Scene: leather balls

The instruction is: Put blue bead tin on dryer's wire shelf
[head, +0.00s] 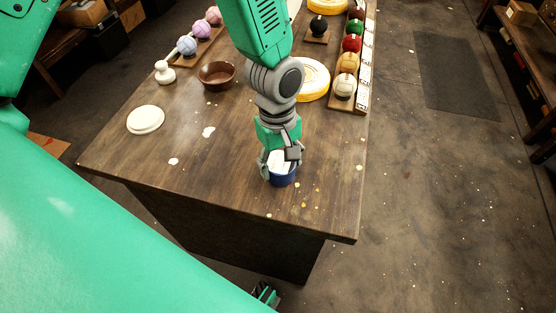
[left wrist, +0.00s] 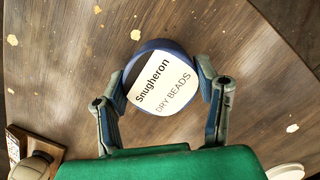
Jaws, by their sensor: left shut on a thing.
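The blue bead tin (head: 284,179) stands near the front end of the wooden table, partly hidden by my gripper in the head view. In the left wrist view the tin (left wrist: 158,50) shows a white label reading "Snugheron DRY BEADS". My left gripper (head: 280,165) comes down on it from above, with one finger on each side of its rim. In the left wrist view the gripper (left wrist: 163,88) is shut on the tin. I cannot tell whether the tin touches the table. I see no dryer or wire shelf.
On the wooden table (head: 225,160) are a white lid (head: 145,120), a brown bowl (head: 217,76), a white knobbed piece (head: 164,72) and a yellow-edged disc (head: 312,80). A rack of coloured balls (head: 347,62) lines the right edge. Floor to the right is open, with a dark mat (head: 455,75).

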